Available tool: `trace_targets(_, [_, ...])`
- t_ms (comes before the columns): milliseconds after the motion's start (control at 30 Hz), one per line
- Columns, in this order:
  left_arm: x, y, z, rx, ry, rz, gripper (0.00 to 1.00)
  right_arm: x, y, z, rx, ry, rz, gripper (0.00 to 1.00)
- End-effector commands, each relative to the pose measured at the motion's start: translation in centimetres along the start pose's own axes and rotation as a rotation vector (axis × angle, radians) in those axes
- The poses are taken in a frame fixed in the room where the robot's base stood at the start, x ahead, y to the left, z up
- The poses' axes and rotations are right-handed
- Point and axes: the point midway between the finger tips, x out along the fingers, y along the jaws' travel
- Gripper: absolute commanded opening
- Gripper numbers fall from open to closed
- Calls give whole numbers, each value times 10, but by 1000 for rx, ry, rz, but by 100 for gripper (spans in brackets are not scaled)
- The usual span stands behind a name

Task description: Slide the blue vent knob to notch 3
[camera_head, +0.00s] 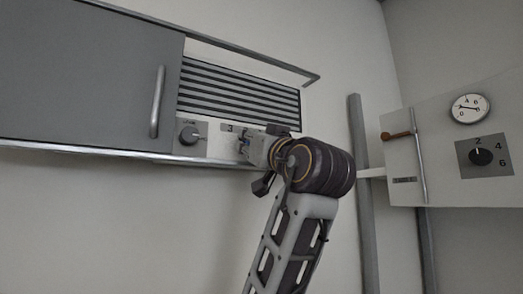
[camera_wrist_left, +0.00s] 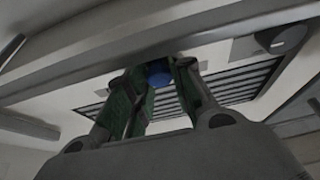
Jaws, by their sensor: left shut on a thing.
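The blue vent knob (camera_wrist_left: 158,73) shows in the left wrist view between the two fingers of my left gripper (camera_wrist_left: 156,80). In the head view my left gripper (camera_head: 246,145) is at the panel strip under the vent slats, with only a bit of blue showing at its fingertips. It is shut on the knob. A label that reads 3 (camera_head: 230,128) is on the strip just left of the gripper. The rest of the knob's track and its other marks are hidden by my gripper and wrist. My right gripper is in neither view.
A round grey dial (camera_head: 189,134) sits left of the gripper, below the dark vent slats (camera_head: 240,92). A grey door with a vertical handle (camera_head: 157,102) is further left. At right, a panel (camera_head: 448,150) carries a gauge (camera_head: 469,108) and a black numbered dial (camera_head: 481,157).

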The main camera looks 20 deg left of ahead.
Motion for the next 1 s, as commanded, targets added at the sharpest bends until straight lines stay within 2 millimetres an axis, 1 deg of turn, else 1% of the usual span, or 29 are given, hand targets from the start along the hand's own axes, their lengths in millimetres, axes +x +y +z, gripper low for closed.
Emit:
trace_targets(33, [-1,-6,0,-5,4,-1,0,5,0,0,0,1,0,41])
trace_targets(333, [-1,-34,0,-4,5,-1,0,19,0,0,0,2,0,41])
trace_targets(500, [0,-40,-1,-3,4,-3,0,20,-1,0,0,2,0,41])
trace_targets(767, [0,-40,-1,-3,2,-3,0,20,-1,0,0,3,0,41])
trace_targets(800, [0,-40,-1,-3,2,-3,28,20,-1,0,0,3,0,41])
trace_targets(933, [0,-40,0,-2,2,-3,45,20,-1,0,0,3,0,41])
trace_targets(1000, [0,-40,0,-2,1,-2,45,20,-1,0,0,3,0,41])
